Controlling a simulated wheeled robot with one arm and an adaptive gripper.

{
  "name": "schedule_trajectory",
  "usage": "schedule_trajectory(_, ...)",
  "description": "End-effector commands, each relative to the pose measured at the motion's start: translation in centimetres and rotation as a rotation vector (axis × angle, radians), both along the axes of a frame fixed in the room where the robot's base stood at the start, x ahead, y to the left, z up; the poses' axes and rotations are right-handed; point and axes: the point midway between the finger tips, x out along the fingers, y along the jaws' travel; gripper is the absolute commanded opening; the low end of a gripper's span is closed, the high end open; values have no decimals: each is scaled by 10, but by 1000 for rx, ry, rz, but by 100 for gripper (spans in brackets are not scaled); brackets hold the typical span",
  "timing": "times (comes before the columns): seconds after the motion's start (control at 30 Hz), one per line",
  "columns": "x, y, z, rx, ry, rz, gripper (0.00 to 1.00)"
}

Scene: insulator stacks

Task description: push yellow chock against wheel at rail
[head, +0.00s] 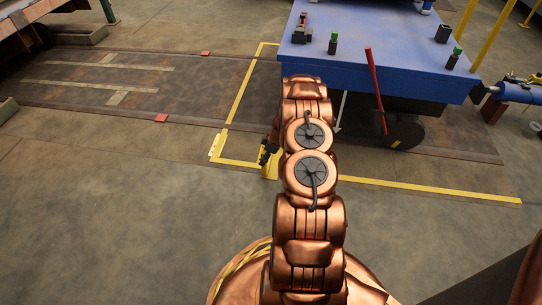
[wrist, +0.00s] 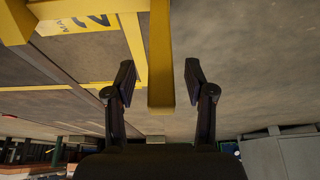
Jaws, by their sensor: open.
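The yellow chock (head: 270,166) is on the floor just left of my arm in the head view, partly hidden by the arm and gripper. In the wrist view, a yellow bar (wrist: 160,60) runs between my open fingers, with a gap visible on each side. A yellow block (wrist: 14,22) at the upper left appears joined to it. My gripper (head: 265,152) is mostly hidden in the head view; its two fingers (wrist: 160,85) show apart in the wrist view. A dark wheel (head: 405,132) sits under the blue cart, right of and apart from the chock.
The blue cart (head: 385,60) fills the upper right, with a red lever (head: 375,85) on its near side. Yellow floor lines (head: 430,189) and a rail (head: 460,155) run near it. Brown floor lies open in front and left. A yellow floor marking (head: 217,145) lies left of my gripper.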

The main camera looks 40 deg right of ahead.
Motion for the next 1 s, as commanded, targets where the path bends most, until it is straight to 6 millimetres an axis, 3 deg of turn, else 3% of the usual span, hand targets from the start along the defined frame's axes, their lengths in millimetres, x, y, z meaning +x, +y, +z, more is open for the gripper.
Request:
schedule_trajectory(0.27, 2, 1, -5, 1, -1, -1, 54)
schedule_trajectory(0.8, 2, 2, -5, 1, 1, -1, 0)
schedule_trajectory(1.0, 2, 2, -5, 0, 0, -1, 0)
